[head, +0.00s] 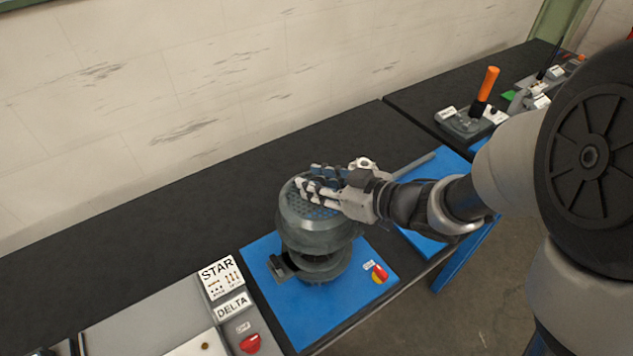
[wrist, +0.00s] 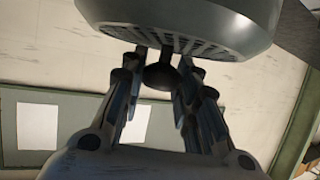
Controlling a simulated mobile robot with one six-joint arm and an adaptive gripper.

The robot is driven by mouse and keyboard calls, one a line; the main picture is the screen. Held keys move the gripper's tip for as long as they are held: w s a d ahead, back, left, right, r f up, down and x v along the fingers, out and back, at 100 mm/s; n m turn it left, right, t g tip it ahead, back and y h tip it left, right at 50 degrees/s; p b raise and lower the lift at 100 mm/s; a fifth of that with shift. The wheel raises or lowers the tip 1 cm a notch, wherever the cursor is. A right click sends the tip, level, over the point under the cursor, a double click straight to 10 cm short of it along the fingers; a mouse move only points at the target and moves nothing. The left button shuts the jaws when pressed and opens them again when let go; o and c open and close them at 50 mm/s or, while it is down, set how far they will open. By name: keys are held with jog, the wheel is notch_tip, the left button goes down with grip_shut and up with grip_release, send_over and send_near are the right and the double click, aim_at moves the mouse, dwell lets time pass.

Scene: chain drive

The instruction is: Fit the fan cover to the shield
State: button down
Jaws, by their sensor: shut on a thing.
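The fan cover (head: 312,233) is a grey-green round cap with a perforated grille on its upper face. It also shows at the top of the wrist view (wrist: 180,22), grille towards my gripper. My gripper (head: 312,190) is at the grille face, and in the wrist view its fingers (wrist: 161,72) close around a dark knob-like piece at the grille's middle. Below the cover is a dark grey round body (head: 318,268), apparently the shield, on the blue mat. The cover hides its top; I cannot tell whether they touch.
The blue mat (head: 290,315) carries a red and yellow switch (head: 379,273). A grey panel with STAR and DELTA labels (head: 222,280) stands at the front left. A control box with an orange handle (head: 483,90) is at the back right. The black bench behind the cover is clear.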

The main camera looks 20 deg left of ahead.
aim_at(347, 231)
jog(key=shift+r+p, duration=0.1)
jog(key=shift+p, duration=0.2)
jog(key=shift+f+b, duration=2.3)
jog(key=shift+f, duration=0.7)
jog(key=shift+p, duration=0.5)
jog(key=shift+f+b, duration=2.7)
jog(key=shift+f, duration=0.75)
jog(key=c, duration=1.2)
grip_release()
jog(key=shift+f, duration=0.1)
jog(key=shift+o, duration=0.2)
jog(key=v, duration=1.2)
